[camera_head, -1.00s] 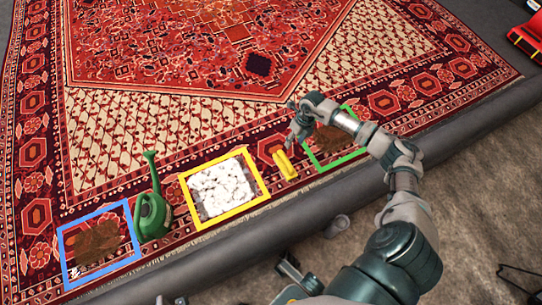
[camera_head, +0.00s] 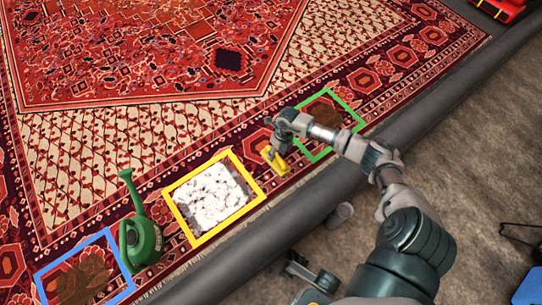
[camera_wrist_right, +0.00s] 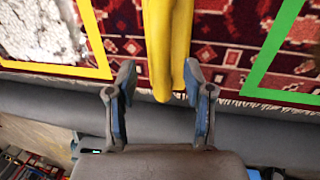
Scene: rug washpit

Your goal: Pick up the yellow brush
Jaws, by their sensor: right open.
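The yellow brush (camera_head: 276,160) lies on the patterned red rug between the yellow frame and the green frame. In the right wrist view the yellow brush (camera_wrist_right: 167,45) runs down from the top edge, and its near end reaches between my fingertips. My right gripper (camera_head: 272,150) is over the brush in the head view and hides part of it. In the right wrist view my right gripper (camera_wrist_right: 158,85) is open, with one finger on each side of the brush's end and gaps showing.
The yellow frame (camera_head: 177,213) surrounds a white foamy patch (camera_head: 212,196). The green frame (camera_head: 345,105) surrounds a brown patch. A green watering can (camera_head: 141,242) stands beside the blue frame (camera_head: 122,265).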

